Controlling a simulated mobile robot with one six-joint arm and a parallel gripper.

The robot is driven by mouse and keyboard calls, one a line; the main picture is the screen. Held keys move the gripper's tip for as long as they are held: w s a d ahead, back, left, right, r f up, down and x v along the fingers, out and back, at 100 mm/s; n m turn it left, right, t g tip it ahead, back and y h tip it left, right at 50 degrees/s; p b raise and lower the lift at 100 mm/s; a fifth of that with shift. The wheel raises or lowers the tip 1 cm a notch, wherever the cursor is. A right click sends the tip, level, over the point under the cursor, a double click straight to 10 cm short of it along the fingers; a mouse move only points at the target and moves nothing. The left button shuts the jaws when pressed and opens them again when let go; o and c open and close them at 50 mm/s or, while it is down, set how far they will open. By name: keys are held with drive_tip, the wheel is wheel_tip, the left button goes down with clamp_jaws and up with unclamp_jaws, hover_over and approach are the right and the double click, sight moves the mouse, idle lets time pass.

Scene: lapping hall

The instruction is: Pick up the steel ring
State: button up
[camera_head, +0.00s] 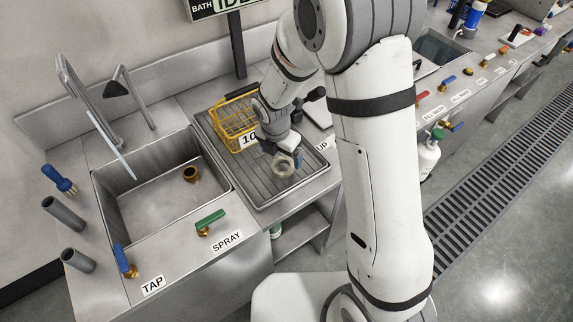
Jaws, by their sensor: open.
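A small round grey object that looks like the steel ring (281,168) is on the ribbed metal draining tray (262,197), near the tray's right side. My gripper (287,156) is open and points down right at it. The fingertips overlap the ring in this view, and I cannot tell whether they touch it. Part of the ring is hidden by the gripper.
A yellow wire basket (233,122) with a number tag stands close behind my gripper on the tray. Left is a steel sink (160,200) with a brass drain piece. The green spray lever (210,219) and blue tap lever (121,257) stick up in front.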

sight(283, 168)
drive_tip(key=f, duration=0.5)
drive_tip(key=shift+w+d, duration=0.1)
drive_tip(key=shift+w, duration=0.3)
drive_tip(key=c, duration=1.3)
